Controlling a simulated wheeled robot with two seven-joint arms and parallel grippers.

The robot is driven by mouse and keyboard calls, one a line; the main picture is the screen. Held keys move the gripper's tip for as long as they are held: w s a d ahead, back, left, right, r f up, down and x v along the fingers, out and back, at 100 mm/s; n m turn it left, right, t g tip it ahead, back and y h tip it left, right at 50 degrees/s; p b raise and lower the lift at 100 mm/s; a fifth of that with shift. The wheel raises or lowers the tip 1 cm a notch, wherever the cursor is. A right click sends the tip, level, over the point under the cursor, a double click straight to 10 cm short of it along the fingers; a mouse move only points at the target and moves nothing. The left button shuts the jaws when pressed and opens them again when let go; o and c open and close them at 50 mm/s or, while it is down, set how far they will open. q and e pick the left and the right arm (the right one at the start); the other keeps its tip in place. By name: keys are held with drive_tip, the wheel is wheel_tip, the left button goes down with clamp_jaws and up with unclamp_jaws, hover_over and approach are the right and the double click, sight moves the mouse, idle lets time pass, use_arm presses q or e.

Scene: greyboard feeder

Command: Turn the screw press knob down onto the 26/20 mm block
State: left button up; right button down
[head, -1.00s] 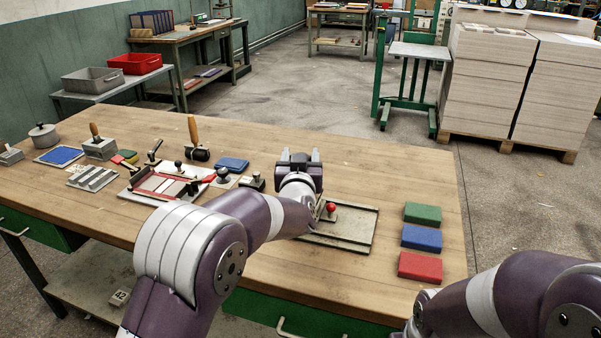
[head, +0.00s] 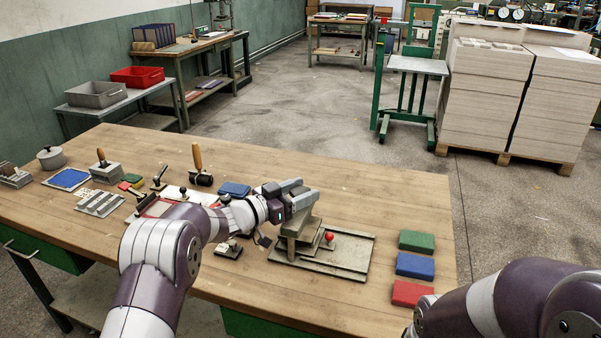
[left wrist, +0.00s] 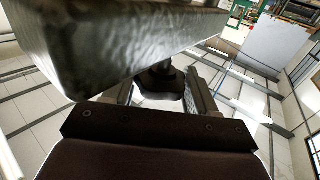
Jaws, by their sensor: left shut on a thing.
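The screw press (head: 300,243) is a grey metal frame on a flat tray-like base near the middle of the bench. My left gripper (head: 303,193) is over the top of the press, reaching in from the left with its fingers level. In the left wrist view, the fingers close around a dark round knob (left wrist: 160,82) under a large grey metal part (left wrist: 110,45). Stepped grey metal (head: 316,247) shows below the gripper; I cannot tell whether it is the 26/20 mm block. The gap between screw and block is hidden. My right gripper is out of view.
A red ball handle (head: 329,237) stands close to the right of the press. Green (head: 416,240), blue (head: 414,265) and red (head: 413,292) pads lie farther right. Small tools crowd the bench's left side. My right arm fills the lower right corner.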

use_arm(q)
drive_tip(key=shift+w+r+m+g+h+p, duration=0.1)
drive_tip(key=shift+r+m+g+h+p, duration=0.2)
drive_tip(key=shift+m+g+h+p, duration=0.6)
drive_tip(key=shift+g, duration=0.5)
drive_tip(key=shift+r, duration=0.1)
drive_tip(key=o, duration=1)
drive_tip(key=shift+f, duration=0.2)
